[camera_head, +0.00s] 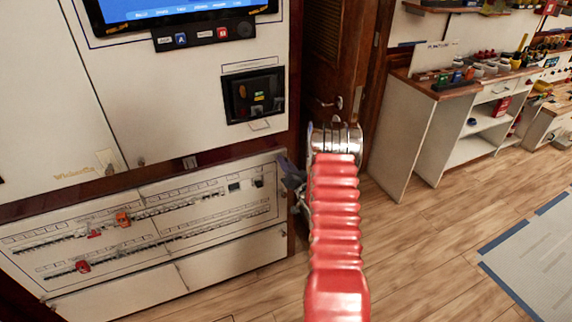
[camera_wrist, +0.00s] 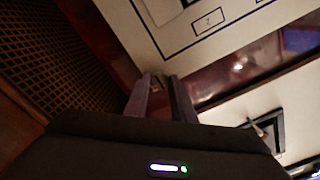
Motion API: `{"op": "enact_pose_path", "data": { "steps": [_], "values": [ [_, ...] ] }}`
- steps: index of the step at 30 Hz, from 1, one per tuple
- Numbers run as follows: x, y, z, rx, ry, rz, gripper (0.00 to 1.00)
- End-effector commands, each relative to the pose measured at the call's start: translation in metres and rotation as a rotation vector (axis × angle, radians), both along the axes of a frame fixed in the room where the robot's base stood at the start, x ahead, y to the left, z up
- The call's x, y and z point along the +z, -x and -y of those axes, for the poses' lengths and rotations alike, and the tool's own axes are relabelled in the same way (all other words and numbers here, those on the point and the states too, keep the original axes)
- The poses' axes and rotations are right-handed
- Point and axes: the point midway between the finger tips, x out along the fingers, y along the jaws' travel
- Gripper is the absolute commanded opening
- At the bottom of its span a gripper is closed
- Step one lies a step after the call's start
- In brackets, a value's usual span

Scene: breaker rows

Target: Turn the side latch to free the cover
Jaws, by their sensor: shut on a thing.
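The white breaker cover (camera_head: 150,202) is at the lower left in the head view, with two rows of breakers. Its edge shows as a white panel (camera_wrist: 175,42) with dark outlines in the wrist view. My gripper (camera_head: 289,172) is at the cover's right edge in the head view. In the wrist view the fingers of my gripper (camera_wrist: 159,78) come close together at the panel's edge, shut on a small pale piece, the side latch (camera_wrist: 156,80). The latch is mostly hidden between the fingertips, so its angle cannot be told.
Several red and orange breaker parts (camera_head: 123,219) stand out on the rows. Above is a white cabinet with a screen (camera_head: 180,10) and a dark recessed box (camera_head: 254,96). A brown wooden door (camera_head: 336,50) stands behind my arm.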

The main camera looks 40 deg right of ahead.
Motion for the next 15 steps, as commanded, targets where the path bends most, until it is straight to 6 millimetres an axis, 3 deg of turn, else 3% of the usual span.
{"op": "enact_pose_path", "data": {
  "steps": [15],
  "values": [
    [-0.0011, 0.0011, 0.0014, -0.004, 0.141, -0.045, 0.0]
  ]
}}
